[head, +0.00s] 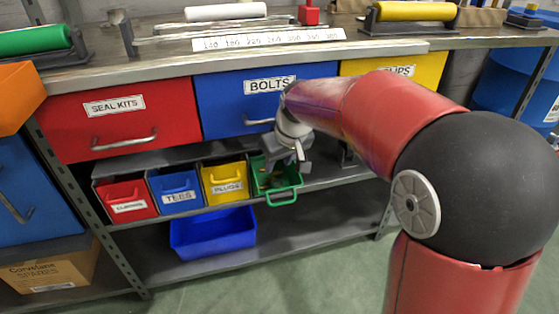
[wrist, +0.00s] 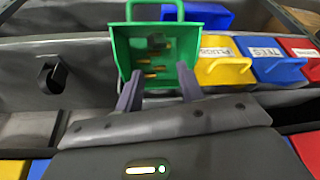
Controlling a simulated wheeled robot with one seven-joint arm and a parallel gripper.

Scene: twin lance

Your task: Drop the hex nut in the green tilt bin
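The green tilt bin (head: 283,190) is at the right end of the row of small bins under the drawers. It is tipped forward, with its inside showing. In the wrist view the green bin (wrist: 122,48) is straight ahead, with several brass-coloured pieces and a dark grey piece inside. I cannot tell whether the dark piece is the hex nut. My gripper (head: 291,155) is just above the bin's opening. In the wrist view its two fingers (wrist: 158,88) are spread apart, with nothing visible between them. No hex nut is clearly recognisable elsewhere.
Yellow (head: 224,186), blue (head: 176,196) and red (head: 127,204) bins stand left of the green one. A blue tub (head: 213,235) lies on the lower shelf. The blue BOLTS drawer (head: 225,115) and the worktop overhang the bins. The shelf right of the green bin is mostly bare.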

